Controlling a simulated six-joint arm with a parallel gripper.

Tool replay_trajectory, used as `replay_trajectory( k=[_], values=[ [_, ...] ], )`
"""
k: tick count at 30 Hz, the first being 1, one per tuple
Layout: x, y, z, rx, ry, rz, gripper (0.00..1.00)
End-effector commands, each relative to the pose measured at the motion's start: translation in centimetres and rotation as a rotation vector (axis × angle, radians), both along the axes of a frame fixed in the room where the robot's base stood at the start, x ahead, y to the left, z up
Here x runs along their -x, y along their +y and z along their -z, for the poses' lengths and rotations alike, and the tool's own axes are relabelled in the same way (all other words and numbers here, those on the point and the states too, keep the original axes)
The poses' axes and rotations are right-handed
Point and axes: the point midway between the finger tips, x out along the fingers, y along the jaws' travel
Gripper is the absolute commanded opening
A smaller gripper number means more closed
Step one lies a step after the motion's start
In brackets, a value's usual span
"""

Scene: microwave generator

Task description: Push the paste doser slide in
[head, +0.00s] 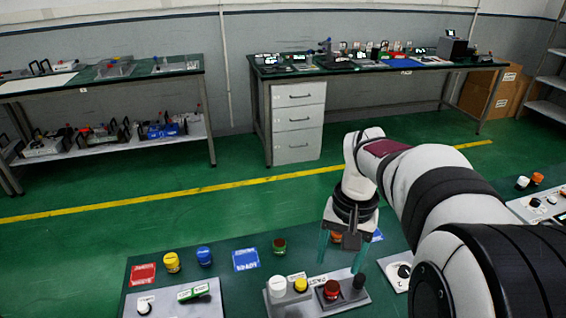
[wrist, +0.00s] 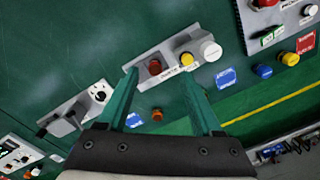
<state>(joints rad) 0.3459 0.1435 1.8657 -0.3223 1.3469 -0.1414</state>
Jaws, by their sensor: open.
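The paste doser (head: 281,304) is a grey base on the green table, at the bottom middle of the head view. My gripper (head: 341,262) is open and empty above the doser's right part. Its teal fingers (wrist: 158,74) point down, apart.
A panel with a white knob (head: 145,304) stands left of the doser, another (head: 397,274) close on its right. Loose yellow (head: 172,263), blue (head: 204,256) and green-red jars lie behind, near red and blue cards (head: 246,260). Bare table lies between them.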

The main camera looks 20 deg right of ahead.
Motion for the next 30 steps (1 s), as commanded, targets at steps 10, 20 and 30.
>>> replay_trajectory(
  k=[10,20,30],
  values=[
    [-5.8,-11.3,5.7,0.051,0.015,0.064,0.67],
    [-5.8,-11.1,14.9,0.049,0.016,0.064,0.67],
    [-5.8,-11.1,20.0,0.051,0.013,0.065,0.67]
  ],
)
